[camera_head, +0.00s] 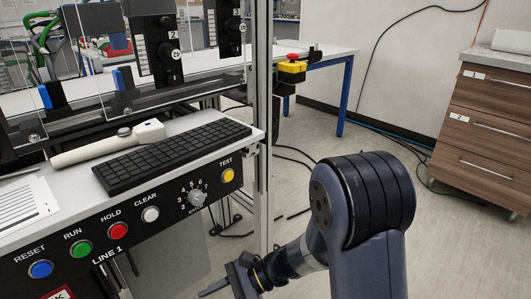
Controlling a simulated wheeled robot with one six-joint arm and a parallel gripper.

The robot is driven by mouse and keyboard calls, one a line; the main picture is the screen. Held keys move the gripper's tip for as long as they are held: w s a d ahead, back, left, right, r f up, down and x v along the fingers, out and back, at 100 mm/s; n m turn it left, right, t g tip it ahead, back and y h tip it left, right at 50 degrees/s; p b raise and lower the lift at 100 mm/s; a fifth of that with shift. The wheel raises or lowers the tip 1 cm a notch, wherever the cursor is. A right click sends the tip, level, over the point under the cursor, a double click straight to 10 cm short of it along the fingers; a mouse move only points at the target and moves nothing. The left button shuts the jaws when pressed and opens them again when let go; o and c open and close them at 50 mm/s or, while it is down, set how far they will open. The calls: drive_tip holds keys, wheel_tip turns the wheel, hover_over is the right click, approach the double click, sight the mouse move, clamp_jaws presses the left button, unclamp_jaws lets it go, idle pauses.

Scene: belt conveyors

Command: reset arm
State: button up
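My arm (365,205) rises at the bottom right of the view, with a thick dark joint and a thinner wrist section running down to the left. My gripper (228,284) is at the bottom edge, below and in front of the control panel. It is partly cut off by the frame. One dark finger-like part points left. I cannot tell whether the gripper is open or shut, and no held object shows.
The control panel (118,247) is at the left, with coloured buttons and a dial. A black keyboard (172,155) and a white handset (108,145) lie on its shelf. A metal post (263,130) stands beside it. A wooden drawer cabinet (490,125) is at the right. Cables cross the floor.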

drive_tip(key=s+d+f+n+t+h, duration=0.1)
drive_tip(key=s+d+n+h, duration=0.4)
drive_tip(key=d, duration=0.6)
drive_tip(key=s+d+f+n+t+h, duration=0.1)
drive_tip(key=s+d+n+h, duration=0.5)
drive_tip(key=s+d, duration=0.4)
drive_tip(key=shift+d+f+n+h, duration=0.3)
drive_tip(key=shift+d+f+h, duration=0.1)
drive_tip(key=shift+d, duration=0.85)
